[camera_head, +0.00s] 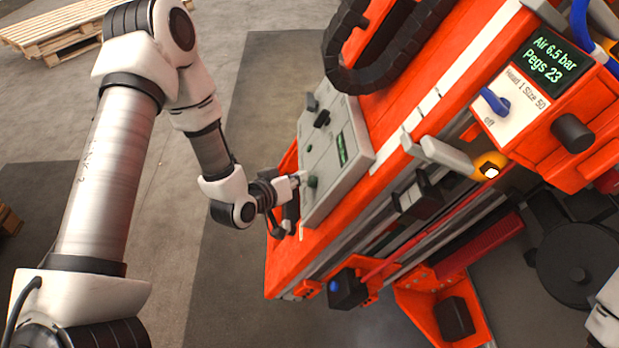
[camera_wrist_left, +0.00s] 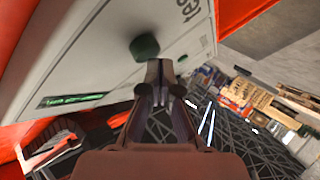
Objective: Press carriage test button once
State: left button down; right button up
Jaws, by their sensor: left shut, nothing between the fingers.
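The carriage test button is a round dark green knob (camera_head: 312,181) near the lower end of a grey control panel (camera_head: 325,204) on the orange machine. In the left wrist view the green button (camera_wrist_left: 145,47) stands out from the panel face beside partly visible lettering that reads like "tes". My left gripper (camera_head: 300,178) is shut and empty, its tips right by the button. In the left wrist view the closed fingertips (camera_wrist_left: 162,72) are just below and right of the button; I cannot tell whether they touch it. My right gripper is not in view.
The panel also carries a black knob (camera_head: 322,119) and a small green display (camera_head: 342,149). A separate box at upper right has a screen (camera_head: 549,61) reading "Air 6.5 bar, Pegs 23" and a blue switch (camera_head: 496,101). A wooden pallet (camera_head: 60,28) lies on the floor.

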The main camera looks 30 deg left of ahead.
pick_arm(q)
jog(key=shift+s+a+r, duration=0.2)
jog(key=shift+a+r, duration=0.05)
jog(key=shift+a, duration=0.1)
jog(key=a+p, duration=0.1)
jog(key=s+a+r+p, duration=0.1)
jog(key=p, duration=0.1)
jog(key=s+a+r+p, duration=0.1)
jog(key=p, duration=0.1)
jog(key=shift+s+a+r, duration=0.15)
jog(key=shift+a, duration=0.2)
jog(key=shift+p, duration=0.3)
dwell(0.3)
